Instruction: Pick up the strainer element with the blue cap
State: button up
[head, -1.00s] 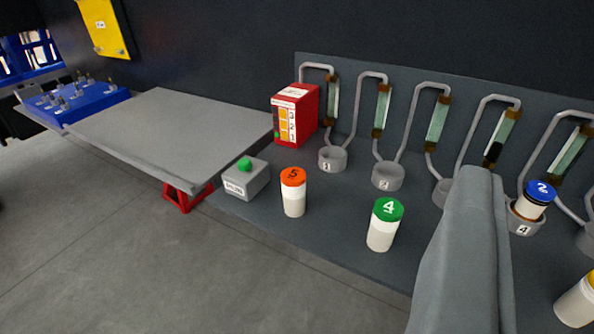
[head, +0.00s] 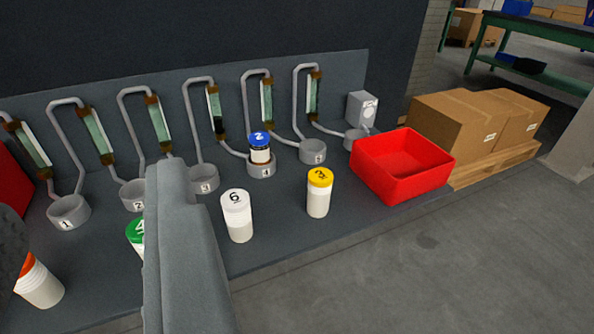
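The strainer element with the blue cap (head: 260,148), marked 2, stands upright in the grey ring holder numbered 4 (head: 262,170). A large grey arm link of mine stands in the foreground, left of the middle.
A white-capped element (head: 238,216) and a yellow-capped one (head: 318,193) stand in front on the dark bench. Green-capped (head: 135,233) and orange-capped (head: 38,282) ones are at left. A red bin (head: 402,168) sits right, beside cardboard boxes (head: 478,132).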

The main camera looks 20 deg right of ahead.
aim_at(259, 141)
jog(key=j+z, duration=0.15)
jog(key=z, duration=0.3)
jog(key=j+z, duration=0.15)
jog(key=z, duration=0.25)
jog(key=j+z, duration=0.2)
jog(key=j, duration=0.35)
jog(key=k+j+z, duration=0.1)
jog(key=j+z, duration=0.15)
jog(key=j, duration=0.3)
jog(key=k+j+z, duration=0.2)
jog(key=j, duration=0.7)
